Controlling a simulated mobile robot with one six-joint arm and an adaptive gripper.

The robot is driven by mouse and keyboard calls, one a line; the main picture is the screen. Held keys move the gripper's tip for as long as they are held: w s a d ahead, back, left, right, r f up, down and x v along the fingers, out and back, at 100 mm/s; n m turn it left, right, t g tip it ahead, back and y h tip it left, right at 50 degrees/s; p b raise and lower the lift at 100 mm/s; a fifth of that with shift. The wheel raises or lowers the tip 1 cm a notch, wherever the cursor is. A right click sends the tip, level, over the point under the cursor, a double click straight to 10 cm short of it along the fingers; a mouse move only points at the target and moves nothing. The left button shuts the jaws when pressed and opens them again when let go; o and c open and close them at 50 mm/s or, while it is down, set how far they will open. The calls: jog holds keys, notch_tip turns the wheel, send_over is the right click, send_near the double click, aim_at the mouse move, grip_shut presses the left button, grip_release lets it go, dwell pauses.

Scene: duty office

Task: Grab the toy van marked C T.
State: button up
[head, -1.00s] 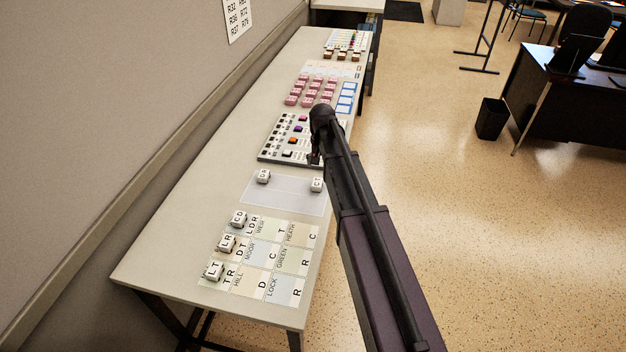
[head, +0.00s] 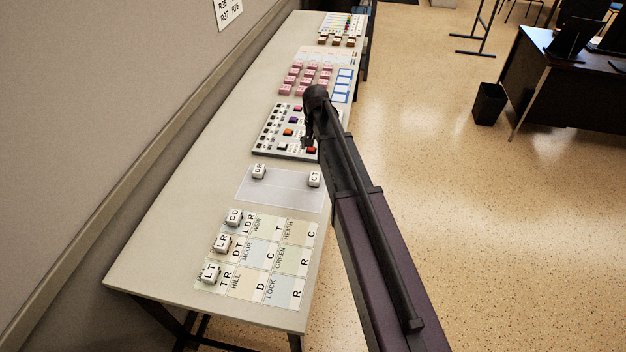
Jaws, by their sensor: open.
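The white toy van marked CT (head: 314,179) stands at the right end of a pale grey mat (head: 283,194) on the long table, close to the table's right edge. A similar white van marked DR (head: 258,171) stands at the mat's left end. My gripper (head: 308,140) hangs above the near right part of the grey button panel, beyond the CT van in the picture and apart from it. It is open with nothing seen in it. Its fingertips are small and dark against the panel.
Vans LT (head: 210,271), LR (head: 221,243) and CD (head: 233,217) stand on lettered cards nearer me. The button panel (head: 268,140) and pink blocks (head: 290,82) lie farther along the table (head: 160,255).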

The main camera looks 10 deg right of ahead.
aim_at(315, 175)
jog(key=shift+f, duration=0.1)
notch_tip(315, 175, down, 8)
jog(key=b, duration=0.8)
jog(key=shift+f+b, duration=0.25)
jog(key=shift+b, duration=0.1)
jog(key=shift+f+b, duration=2.6)
jog(key=c, duration=1.2)
